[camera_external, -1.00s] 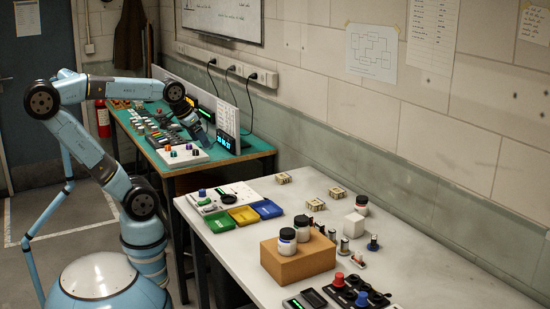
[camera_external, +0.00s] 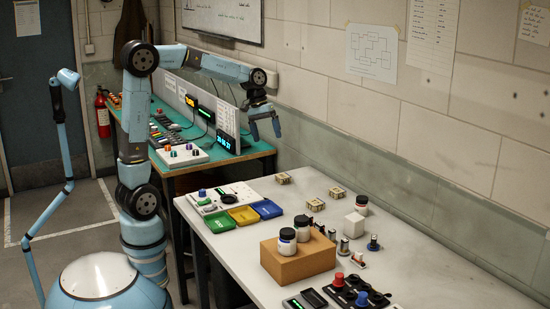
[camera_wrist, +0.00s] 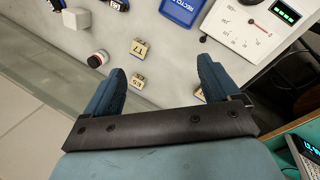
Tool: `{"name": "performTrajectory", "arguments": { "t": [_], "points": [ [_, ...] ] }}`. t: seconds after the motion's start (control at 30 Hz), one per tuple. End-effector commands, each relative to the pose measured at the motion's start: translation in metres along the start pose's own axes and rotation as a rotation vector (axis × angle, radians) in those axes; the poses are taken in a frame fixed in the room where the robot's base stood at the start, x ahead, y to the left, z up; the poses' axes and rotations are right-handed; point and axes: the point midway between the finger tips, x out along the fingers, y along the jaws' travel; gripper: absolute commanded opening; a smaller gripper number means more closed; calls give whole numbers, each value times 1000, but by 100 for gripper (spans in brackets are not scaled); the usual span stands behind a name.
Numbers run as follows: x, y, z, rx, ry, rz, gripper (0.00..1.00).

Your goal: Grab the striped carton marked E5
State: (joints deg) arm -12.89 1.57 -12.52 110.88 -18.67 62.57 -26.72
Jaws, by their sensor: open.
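Small beige striped cartons stand on the pale bench. In the wrist view one carton (camera_wrist: 139,47) is marked T7. Another carton (camera_wrist: 138,80) beside my left finger has a small mark that looks like E5 but is not sharp. A third carton (camera_wrist: 199,94) is mostly hidden by the right finger, its mark unreadable. In the external view one carton (camera_external: 283,178) and another (camera_external: 337,193) stand near the wall side; their marks are too small to read. My gripper (camera_external: 266,137) is open, empty and pointing down above the bench's far end. Its fingers also show in the wrist view (camera_wrist: 162,65).
A white jar (camera_external: 361,204) and white cube (camera_external: 354,224) stand right of the cartons. A blue tray (camera_external: 267,209) lies to their left, near a white instrument panel (camera_external: 240,193). A brown box (camera_external: 298,263) bears two jars. The wall runs close behind the bench.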

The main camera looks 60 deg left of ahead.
Motion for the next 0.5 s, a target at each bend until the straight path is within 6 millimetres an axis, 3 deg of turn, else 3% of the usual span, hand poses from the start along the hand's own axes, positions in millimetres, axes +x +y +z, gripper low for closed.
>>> {"name": "performTrajectory", "arguments": {
  "t": [0.5],
  "points": [
    [78, 50, -112, -344, -283, 108, 89]
  ]
}}
